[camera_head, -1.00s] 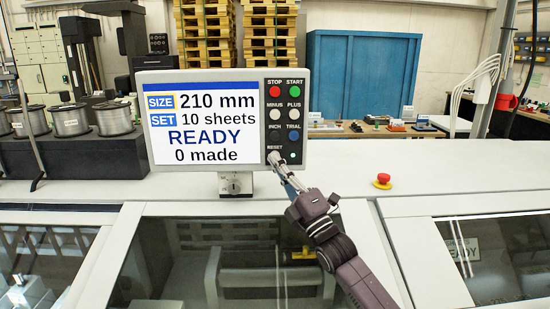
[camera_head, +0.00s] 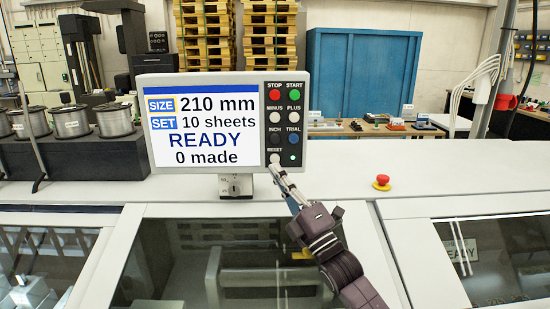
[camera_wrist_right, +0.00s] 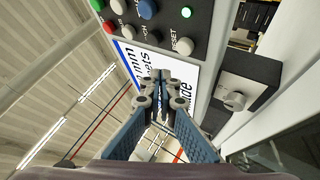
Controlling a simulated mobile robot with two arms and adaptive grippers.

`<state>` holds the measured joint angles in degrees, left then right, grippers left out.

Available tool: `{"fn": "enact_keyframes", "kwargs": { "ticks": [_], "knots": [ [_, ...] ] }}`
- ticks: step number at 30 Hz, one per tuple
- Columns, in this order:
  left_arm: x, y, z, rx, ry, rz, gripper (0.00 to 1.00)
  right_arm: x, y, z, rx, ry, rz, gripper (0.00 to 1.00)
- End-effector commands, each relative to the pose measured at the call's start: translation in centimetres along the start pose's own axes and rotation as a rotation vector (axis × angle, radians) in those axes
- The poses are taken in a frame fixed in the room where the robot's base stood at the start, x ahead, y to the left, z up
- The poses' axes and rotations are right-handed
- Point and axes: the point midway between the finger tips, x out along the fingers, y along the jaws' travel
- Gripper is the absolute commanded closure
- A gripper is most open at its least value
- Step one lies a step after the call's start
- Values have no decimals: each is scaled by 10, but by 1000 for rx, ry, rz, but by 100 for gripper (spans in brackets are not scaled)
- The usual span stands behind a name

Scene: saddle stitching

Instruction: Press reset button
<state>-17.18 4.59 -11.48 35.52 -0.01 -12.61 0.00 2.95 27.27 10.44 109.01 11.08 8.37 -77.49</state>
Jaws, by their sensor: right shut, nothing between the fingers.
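The reset button (camera_head: 275,159) is a pale round knob at the lower left of the black button panel (camera_head: 284,91), under the label RESET. It also shows in the right wrist view (camera_wrist_right: 184,46). My right gripper (camera_head: 276,172) is shut and empty, with its tips just below the button in the head view. In the right wrist view the closed fingertips (camera_wrist_right: 161,78) appear over the screen's edge, apart from the button in the picture. The screen (camera_head: 204,124) reads 210 mm, 10 sheets, READY, 0 made. My left gripper is not in view.
Red, green, white, and blue buttons sit above reset, with a small pale green light (camera_head: 292,158) beside it. A key-switch box (camera_head: 236,186) hangs under the screen. A red emergency knob (camera_head: 381,183) stands on the white machine top (camera_head: 440,178). Glass covers lie in front.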

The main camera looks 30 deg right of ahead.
Motion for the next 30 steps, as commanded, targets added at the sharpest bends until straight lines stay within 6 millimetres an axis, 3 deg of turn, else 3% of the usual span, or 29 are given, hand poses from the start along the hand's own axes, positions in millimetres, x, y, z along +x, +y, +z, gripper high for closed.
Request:
{"fn": "enact_keyframes", "kwargs": {
  "ticks": [9, 30],
  "knots": [
    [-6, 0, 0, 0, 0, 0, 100, -14, 10, -10, 0, 0, 0, 100],
    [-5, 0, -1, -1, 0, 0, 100, -14, 10, -10, -1, 0, 0, 100]
  ]
}}
